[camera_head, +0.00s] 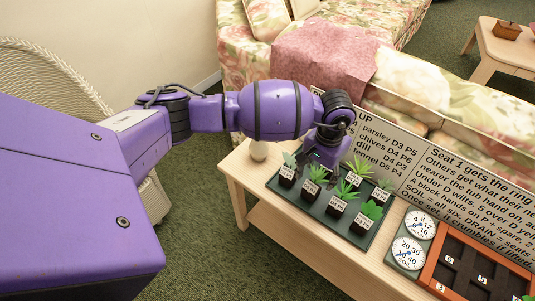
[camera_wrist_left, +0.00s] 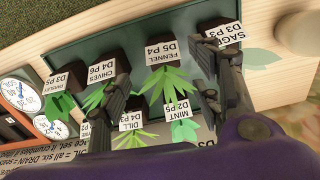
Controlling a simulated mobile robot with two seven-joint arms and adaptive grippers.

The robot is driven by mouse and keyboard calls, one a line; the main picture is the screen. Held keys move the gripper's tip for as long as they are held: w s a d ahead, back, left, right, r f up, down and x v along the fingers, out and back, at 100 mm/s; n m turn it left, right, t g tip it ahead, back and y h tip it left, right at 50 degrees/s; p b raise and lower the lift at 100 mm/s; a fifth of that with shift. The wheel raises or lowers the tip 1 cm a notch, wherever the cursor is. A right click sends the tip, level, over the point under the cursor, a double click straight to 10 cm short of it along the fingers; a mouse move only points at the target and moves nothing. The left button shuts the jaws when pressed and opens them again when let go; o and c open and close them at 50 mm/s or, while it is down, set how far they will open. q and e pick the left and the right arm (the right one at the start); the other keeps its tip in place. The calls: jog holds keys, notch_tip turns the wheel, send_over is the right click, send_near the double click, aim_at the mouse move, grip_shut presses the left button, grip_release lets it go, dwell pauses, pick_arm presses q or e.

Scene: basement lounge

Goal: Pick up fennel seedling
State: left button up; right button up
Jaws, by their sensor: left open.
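The fennel seedling is a green-leaved plant in a small dark block labelled FENNEL D5 P4. In the left wrist view the fennel seedling (camera_wrist_left: 165,82) appears between my two dark fingers. In the head view the fennel seedling (camera_head: 313,182) is in the near row of the dark green tray (camera_head: 357,240), second from the left. My left gripper (camera_head: 321,167) is open above the tray's left part, and its fingers also show in the left wrist view (camera_wrist_left: 161,85). I cannot tell how high the fingers are above the seedling. My right gripper is not in view.
Sage (camera_wrist_left: 220,35), chives (camera_wrist_left: 105,72), mint (camera_wrist_left: 182,108) and dill (camera_wrist_left: 132,121) stand close around the fennel. A text board (camera_head: 405,155) rises behind the tray. Two dials (camera_head: 409,253) and an orange-framed tray (camera_head: 436,258) lie right. A pale vase (camera_head: 259,151) stands left.

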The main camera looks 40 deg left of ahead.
aim_at(313, 187)
pick_arm(q)
jog(key=f, duration=0.6)
jog(key=shift+s+a+f, duration=0.15)
jog(key=shift+a+f, duration=0.05)
jog(key=shift+a, duration=0.15)
jog(key=shift+f, duration=0.35)
jog(key=c, duration=1.3)
jog(key=shift+r, duration=0.1)
jog(key=shift+r, duration=0.1)
